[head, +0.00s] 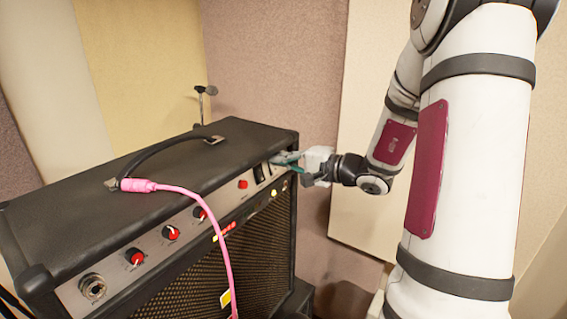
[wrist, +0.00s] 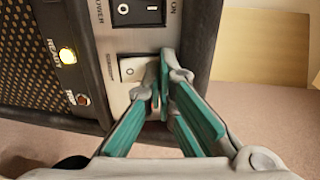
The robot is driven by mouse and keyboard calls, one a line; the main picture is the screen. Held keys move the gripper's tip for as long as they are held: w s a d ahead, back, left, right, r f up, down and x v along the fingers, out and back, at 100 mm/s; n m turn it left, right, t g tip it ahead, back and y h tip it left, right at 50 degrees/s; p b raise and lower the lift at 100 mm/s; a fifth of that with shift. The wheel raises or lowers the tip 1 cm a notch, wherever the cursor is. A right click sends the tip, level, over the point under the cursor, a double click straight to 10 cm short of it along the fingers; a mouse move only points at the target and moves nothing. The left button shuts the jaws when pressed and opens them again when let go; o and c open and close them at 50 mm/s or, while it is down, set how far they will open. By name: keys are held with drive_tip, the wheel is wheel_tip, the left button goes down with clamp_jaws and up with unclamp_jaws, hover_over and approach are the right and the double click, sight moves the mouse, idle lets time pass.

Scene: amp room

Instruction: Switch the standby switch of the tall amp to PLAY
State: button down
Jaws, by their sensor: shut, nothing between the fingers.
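The tall amp (head: 118,223) is a black box with a metal control strip. In the wrist view, a pale rocker switch (wrist: 132,69) sits on that strip beside a black power rocker (wrist: 138,12). I take the pale one for the standby switch; an "O" shows on its left part, and its right part is hidden behind my fingers. My gripper (wrist: 160,82) is shut and empty, with teal finger pads. Its tips are at the pale switch's right side; I cannot tell whether they touch. In the head view my gripper (head: 287,160) is at the strip's far right end.
A pink cable (head: 208,208) lies over the amp's top and hangs down its front. A black carry handle (head: 160,150) arches over the top. Red-capped knobs (head: 170,232) line the strip. A lit lamp (wrist: 68,56) is beside the switches. A wall panel (head: 375,170) stands behind my gripper.

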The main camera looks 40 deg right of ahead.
drive_tip(key=f+b+v, duration=0.1)
drive_tip(key=b+v, duration=0.1)
drive_tip(key=v, duration=1.3)
drive_tip(key=s+a+n+g+y, duration=0.1)
drive_tip(key=a+n+g+y, duration=0.4)
drive_tip(key=a, duration=1)
drive_tip(key=s+a+f+n+g+h, duration=0.1)
drive_tip(key=s+a+n+g+h, duration=0.3)
drive_tip(key=s+a+g, duration=0.3)
drive_tip(key=shift+s+a+f+n+g+h+p, duration=0.45)
drive_tip(key=shift+s+a, duration=0.8)
drive_tip(key=shift+a, duration=0.4)
drive_tip(key=shift+r, duration=0.1)
